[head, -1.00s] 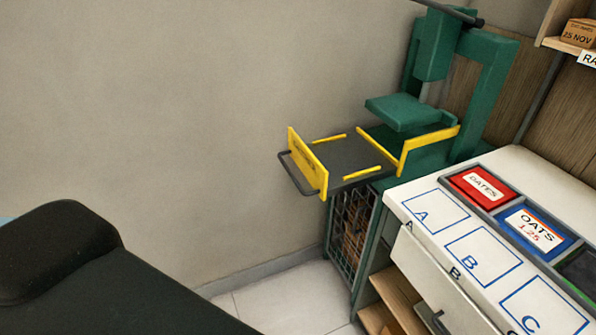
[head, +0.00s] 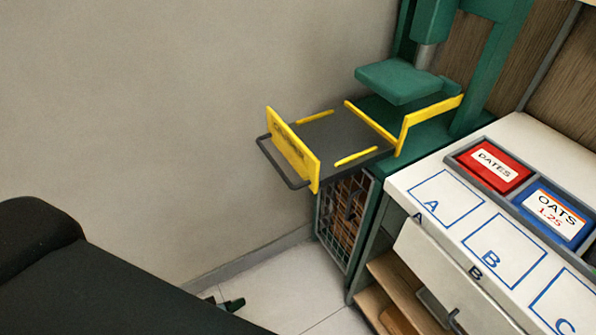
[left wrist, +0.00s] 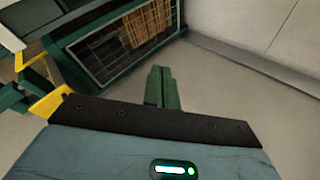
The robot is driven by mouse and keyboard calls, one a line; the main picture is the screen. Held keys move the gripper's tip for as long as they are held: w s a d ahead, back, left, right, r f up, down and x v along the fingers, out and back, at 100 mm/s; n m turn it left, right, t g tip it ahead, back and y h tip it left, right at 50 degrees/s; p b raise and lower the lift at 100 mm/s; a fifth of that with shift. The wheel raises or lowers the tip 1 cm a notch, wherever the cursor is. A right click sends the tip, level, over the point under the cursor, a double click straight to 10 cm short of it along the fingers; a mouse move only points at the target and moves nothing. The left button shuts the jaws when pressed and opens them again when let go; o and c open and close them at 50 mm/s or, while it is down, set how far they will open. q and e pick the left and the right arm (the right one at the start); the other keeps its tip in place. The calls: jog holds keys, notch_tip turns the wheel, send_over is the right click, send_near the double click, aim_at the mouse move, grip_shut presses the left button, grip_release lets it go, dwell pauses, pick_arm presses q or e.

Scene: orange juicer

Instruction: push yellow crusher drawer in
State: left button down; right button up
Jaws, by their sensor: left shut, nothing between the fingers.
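The crusher drawer (head: 330,138) has a dark grey tray with yellow walls. It sticks out to the left of the green crusher (head: 400,82). Its yellow front panel (head: 290,148) carries a dark handle bar (head: 278,165), and nothing touches it. My left gripper (head: 235,303) is low near the floor, below and left of the drawer and apart from it, partly hidden behind my dark arm. In the left wrist view its green fingers (left wrist: 162,88) are together and empty. A yellow edge (left wrist: 50,103), probably of the drawer, shows at the left there. My right gripper is not in view.
A barred crate (head: 345,220) stands below the drawer. A white counter (head: 400,187) with lettered squares, a red dates box (head: 493,167) and a blue oats box (head: 550,212) is at the right. The wall side left of the drawer is clear.

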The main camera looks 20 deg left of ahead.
pick_arm(q)
jog(key=w+a+n+h+b, duration=0.1)
jog(key=w+a+n+b, duration=0.2)
jog(key=w+n, duration=0.35)
jog(key=n+t+h+b, duration=0.5)
jog(key=n+h+b, duration=0.15)
jog(key=n, duration=0.85)
send_near(304, 170)
jog(key=shift+m+h, duration=0.25)
jog(key=shift+h, duration=0.1)
jog(key=p+x, duration=0.1)
jog(key=x, duration=0.5)
jog(key=shift+w+d, duration=0.1)
jog(key=shift+w, duration=0.3)
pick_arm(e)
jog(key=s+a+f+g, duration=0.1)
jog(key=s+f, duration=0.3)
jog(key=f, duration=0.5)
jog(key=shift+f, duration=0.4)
pick_arm(q)
jog(key=shift+w+d, duration=0.1)
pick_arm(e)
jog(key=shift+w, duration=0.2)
